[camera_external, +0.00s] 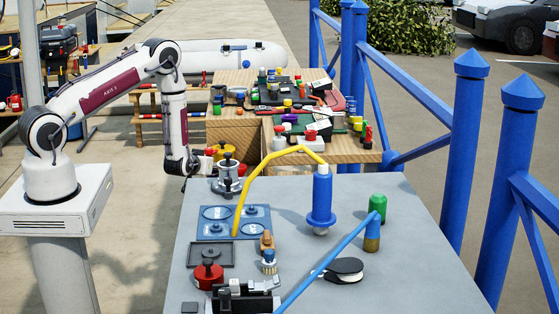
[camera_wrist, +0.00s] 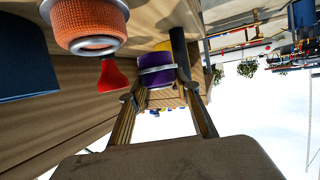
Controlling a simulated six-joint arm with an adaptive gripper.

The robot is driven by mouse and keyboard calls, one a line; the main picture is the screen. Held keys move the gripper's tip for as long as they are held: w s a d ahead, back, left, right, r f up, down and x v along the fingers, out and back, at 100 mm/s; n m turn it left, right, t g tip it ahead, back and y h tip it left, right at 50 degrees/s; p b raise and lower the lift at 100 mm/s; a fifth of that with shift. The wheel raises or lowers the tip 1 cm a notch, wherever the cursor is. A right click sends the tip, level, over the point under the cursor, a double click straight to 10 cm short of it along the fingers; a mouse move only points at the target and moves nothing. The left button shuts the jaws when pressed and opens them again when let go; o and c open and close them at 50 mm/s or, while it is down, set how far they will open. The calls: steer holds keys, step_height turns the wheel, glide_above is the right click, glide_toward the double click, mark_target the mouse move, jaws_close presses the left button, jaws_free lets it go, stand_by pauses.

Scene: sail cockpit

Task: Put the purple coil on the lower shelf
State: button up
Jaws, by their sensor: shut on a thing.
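My gripper (camera_wrist: 158,90) is shut on the purple coil (camera_wrist: 156,68), a short purple roll with a pale band around it, held between the fingertips in the wrist view. In the outside view my wrist is low, at the left of the wooden bench and the grey table; the fingers and the held coil cannot be made out there. A wooden surface (camera_wrist: 60,120) fills the left of the wrist view. I cannot tell which part is the lower shelf.
In the wrist view, an orange coil (camera_wrist: 90,22), a red cone-shaped thing (camera_wrist: 112,76) and a dark blue block (camera_wrist: 25,62) are near the held coil. The grey table (camera_external: 400,265) and the wooden bench (camera_external: 236,129) hold many items. Blue posts (camera_external: 510,180) stand at the right.

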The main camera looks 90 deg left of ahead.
steer(key=shift+f, duration=0.1)
stand_by(0.3)
steer(key=shift+f, duration=1.95)
steer(key=shift+f, duration=0.15)
steer(key=o, duration=1.2)
steer(key=shift+v, duration=6.05)
